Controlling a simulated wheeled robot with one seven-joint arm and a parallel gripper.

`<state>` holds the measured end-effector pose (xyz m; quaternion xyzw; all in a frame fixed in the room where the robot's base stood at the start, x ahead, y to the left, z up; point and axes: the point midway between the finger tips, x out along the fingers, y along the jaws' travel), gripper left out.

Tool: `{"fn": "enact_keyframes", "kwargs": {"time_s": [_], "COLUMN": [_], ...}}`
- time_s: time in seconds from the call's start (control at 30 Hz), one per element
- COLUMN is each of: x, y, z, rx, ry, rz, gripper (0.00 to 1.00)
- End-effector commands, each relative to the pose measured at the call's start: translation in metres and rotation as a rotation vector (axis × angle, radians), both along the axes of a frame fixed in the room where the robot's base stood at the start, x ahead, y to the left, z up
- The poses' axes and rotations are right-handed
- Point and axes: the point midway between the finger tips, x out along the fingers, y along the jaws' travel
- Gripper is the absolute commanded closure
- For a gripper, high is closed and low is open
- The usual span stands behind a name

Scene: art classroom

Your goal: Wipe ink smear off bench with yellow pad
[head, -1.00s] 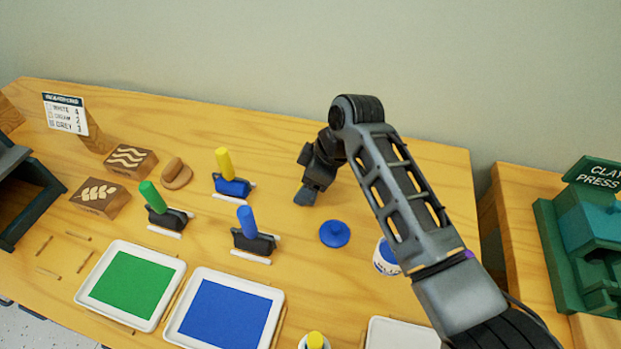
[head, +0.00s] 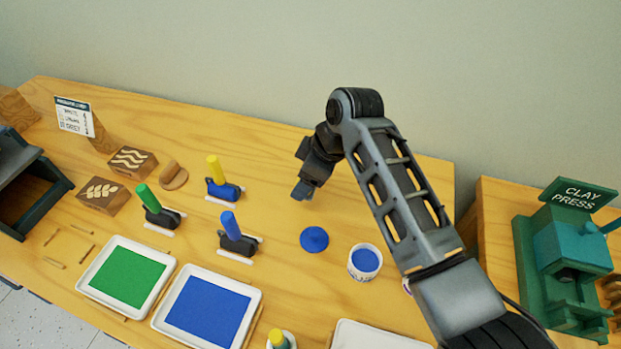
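My gripper (head: 303,190) hangs over the back half of the wooden bench (head: 300,290), pointing down. Its fingertips are small and dark, and I cannot tell whether they are open or shut; no pad shows in them. A round blue disc with a small raised middle (head: 314,239), which looks like a lid, lies on the bench in front of my gripper. I cannot make out a separate ink smear. No yellow pad is recognisable in view; my arm hides part of the bench at the right.
An open jar of blue ink (head: 365,262) stands close to my arm. Ink rollers with yellow (head: 215,170), green (head: 148,198) and blue (head: 230,225) handles stand left of my gripper. Green (head: 125,278) and blue (head: 207,308) ink trays lie in front. A clay press (head: 565,255) stands at right.

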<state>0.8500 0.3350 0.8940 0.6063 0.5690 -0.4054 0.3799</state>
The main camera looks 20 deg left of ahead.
Motion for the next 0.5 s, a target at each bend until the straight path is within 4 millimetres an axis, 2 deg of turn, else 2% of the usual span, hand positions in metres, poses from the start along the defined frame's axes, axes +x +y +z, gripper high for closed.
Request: {"fn": "enact_keyframes", "kwargs": {"time_s": [0.03, 0.2, 0.5], "x": [0.000, 0.000, 0.000], "y": [0.002, 0.006, 0.007], "z": [0.009, 0.021, 0.023], "rx": [0.000, 0.001, 0.000], "ry": [-0.001, -0.001, 0.000], "rz": [0.000, -0.004, -0.004], "gripper": [0.59, 0.59, 0.59]}}
